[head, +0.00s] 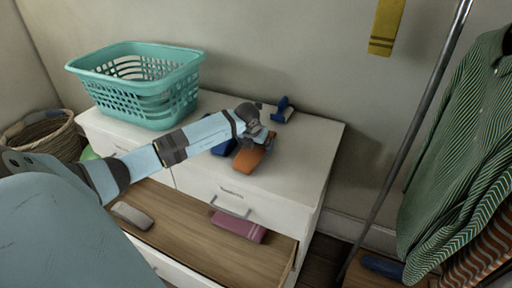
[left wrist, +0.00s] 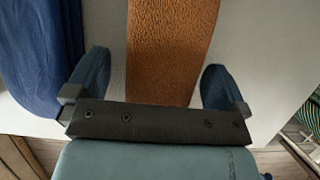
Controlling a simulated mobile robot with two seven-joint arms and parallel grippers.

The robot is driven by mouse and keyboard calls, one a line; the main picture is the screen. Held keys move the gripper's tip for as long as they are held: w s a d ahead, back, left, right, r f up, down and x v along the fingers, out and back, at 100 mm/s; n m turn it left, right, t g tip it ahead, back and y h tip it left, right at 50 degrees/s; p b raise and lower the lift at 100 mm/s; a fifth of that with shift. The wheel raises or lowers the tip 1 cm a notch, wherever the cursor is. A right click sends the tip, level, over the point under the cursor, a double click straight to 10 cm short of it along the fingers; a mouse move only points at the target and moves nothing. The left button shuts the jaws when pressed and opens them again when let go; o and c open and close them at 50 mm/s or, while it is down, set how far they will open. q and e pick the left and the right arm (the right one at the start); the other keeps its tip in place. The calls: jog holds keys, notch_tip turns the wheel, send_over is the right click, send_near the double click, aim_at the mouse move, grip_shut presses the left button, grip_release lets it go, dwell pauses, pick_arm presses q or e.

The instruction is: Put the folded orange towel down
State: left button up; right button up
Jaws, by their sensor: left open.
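The folded orange towel (head: 248,159) lies on the white top of the dresser (head: 300,165), near its front edge. My left gripper (head: 262,137) is right at the towel's back part and hides some of it. In the left wrist view the towel (left wrist: 168,45) runs between the two spread fingers of my left gripper (left wrist: 157,82), with a gap showing on both sides. The towel's far end is out of that view. My right gripper is not in view.
A blue folded cloth (left wrist: 38,50) lies left of the towel. A blue object (head: 283,112) stands behind it, and a teal basket (head: 140,85) at the back left. The open drawer (head: 180,215) below holds a pink cloth (head: 238,226) and a pale item (head: 132,215). Dresser top is clear at right.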

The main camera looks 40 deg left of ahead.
pick_arm(q)
jog(key=c, duration=1.1)
